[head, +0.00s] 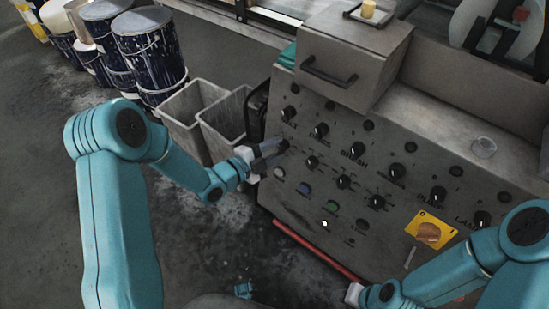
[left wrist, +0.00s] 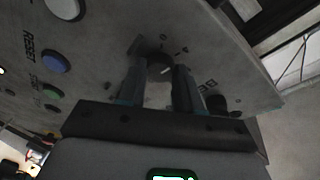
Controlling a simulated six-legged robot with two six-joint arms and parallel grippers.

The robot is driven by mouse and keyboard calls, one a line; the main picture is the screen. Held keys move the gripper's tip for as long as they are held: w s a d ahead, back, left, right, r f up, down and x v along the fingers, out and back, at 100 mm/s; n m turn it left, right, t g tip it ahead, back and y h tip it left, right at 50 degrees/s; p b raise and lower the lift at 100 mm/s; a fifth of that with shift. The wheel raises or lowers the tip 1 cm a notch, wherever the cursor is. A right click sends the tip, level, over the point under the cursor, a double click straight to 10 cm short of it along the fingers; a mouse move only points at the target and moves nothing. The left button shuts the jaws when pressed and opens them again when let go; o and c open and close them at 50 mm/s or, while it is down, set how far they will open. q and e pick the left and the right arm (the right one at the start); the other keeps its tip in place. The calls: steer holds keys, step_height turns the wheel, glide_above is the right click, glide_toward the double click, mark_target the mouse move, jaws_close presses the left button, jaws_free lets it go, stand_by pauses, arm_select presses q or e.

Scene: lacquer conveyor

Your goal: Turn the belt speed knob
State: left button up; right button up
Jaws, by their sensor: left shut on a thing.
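The grey control panel (head: 318,208) carries rows of black knobs. My left gripper (head: 284,147) is at the panel's left end, below the upper-row knob (head: 289,113). In the left wrist view its two fingers (left wrist: 160,78) are shut on a small dark round knob (left wrist: 160,68) with a light pointer mark. The digits 0 and 4 show around this knob, and a label starting "BE" is printed beside it. In the head view the fingers cover this knob.
Grey bins (head: 185,105) and paint drums (head: 149,48) stand left of the panel. A red bar (head: 320,252) runs along its base.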

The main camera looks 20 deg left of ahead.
arm_select(q)
steer(key=m+g+y+b, duration=0.1)
steer(key=m+b, duration=0.7)
steer(key=b, duration=0.4)
steer(key=shift+b, duration=0.35)
steer(key=shift+r+m+g+y+b, duration=0.3)
steer(key=shift+m+y+b, duration=0.1)
steer(key=shift+m+b, duration=0.75)
arm_select(e)
step_height(320, 180, down, 16)
steer(key=w+d, duration=0.1)
steer(key=shift+w+r+m, duration=0.15)
steer(key=shift+m, duration=0.15)
steer(key=shift+d, duration=0.1)
arm_select(q)
steer(key=o, duration=1)
